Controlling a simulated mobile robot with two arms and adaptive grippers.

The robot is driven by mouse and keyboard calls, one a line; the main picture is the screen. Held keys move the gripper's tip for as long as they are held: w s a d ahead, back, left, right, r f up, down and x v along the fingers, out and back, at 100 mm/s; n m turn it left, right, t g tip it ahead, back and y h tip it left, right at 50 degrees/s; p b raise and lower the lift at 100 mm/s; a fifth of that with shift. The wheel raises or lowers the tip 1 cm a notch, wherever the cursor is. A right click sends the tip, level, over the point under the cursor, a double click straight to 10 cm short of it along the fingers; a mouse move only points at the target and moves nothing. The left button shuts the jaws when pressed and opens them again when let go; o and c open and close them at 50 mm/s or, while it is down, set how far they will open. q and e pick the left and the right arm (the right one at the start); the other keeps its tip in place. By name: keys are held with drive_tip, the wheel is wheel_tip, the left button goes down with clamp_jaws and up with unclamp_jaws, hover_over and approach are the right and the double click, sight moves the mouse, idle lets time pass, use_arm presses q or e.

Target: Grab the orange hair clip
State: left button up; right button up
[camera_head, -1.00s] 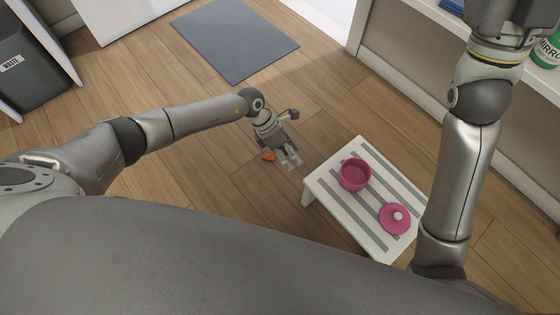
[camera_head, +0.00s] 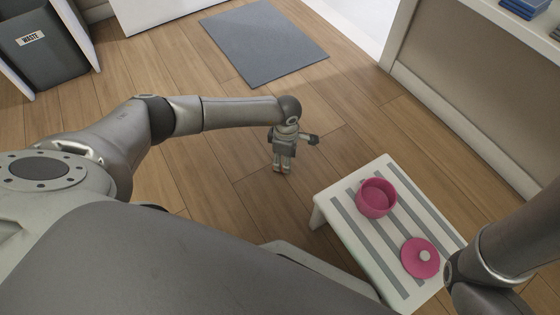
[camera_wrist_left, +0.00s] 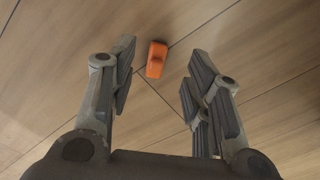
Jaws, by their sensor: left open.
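The orange hair clip (camera_wrist_left: 156,59) lies on the wooden floor in the left wrist view. It sits between the lines of the two fingers, slightly ahead of the fingertips and a little nearer the left finger. My left gripper (camera_wrist_left: 160,68) is open and empty, with its fingers pointing toward the floor around the clip. In the head view my left gripper (camera_head: 282,170) hangs over the floor left of the small white table, and the clip cannot be made out there. My right arm shows at the lower right of the head view, but its gripper is out of frame.
A striped white low table (camera_head: 345,225) stands right of the left gripper, bearing a pink pot (camera_head: 376,200) and a pink lid (camera_head: 420,258). A grey mat (camera_head: 262,45) and a waste bin (camera_head: 45,50) are farther back. The floor around the gripper is clear.

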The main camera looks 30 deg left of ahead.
use_arm(q)
drive_tip(key=shift+a+f+b, duration=0.15)
drive_tip(key=shift+f+b, duration=1.15)
drive_tip(key=shift+f, duration=0.1)
drive_tip(key=shift+a+f+b, duration=0.1)
drive_tip(key=shift+f+b, duration=1.15)
drive_tip(key=shift+f, duration=0.15)
drive_tip(key=shift+r, duration=0.1)
drive_tip(key=shift+c, duration=0.4)
drive_tip(key=c, duration=0.7)
